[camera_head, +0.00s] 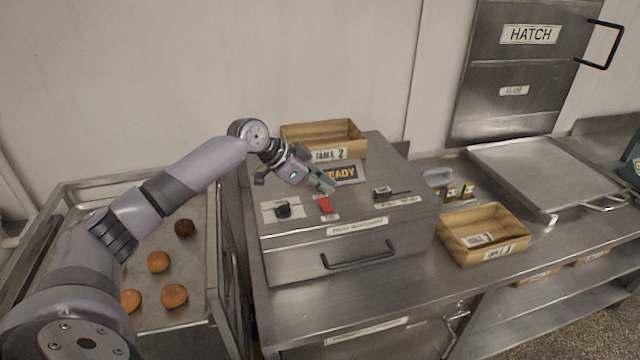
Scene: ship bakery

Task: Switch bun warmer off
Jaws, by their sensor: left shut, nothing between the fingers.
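The bun warmer (350,236) is a steel box with a black front handle, standing on the steel counter. On its sloped top panel are a black knob (283,211) at the left, a red rocker switch (325,204) in the middle and a dark lever (385,192) at the right. Small labels sit by them, too small to read. My left gripper (328,184) is shut and empty, just above and behind the red switch. I cannot tell whether it touches anything. My right gripper is not in view.
Another wooden crate (512,222) is right of the warmer. A tray with several buns (195,258) is at left. A flat steel tray (560,170) lies below the hatch.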

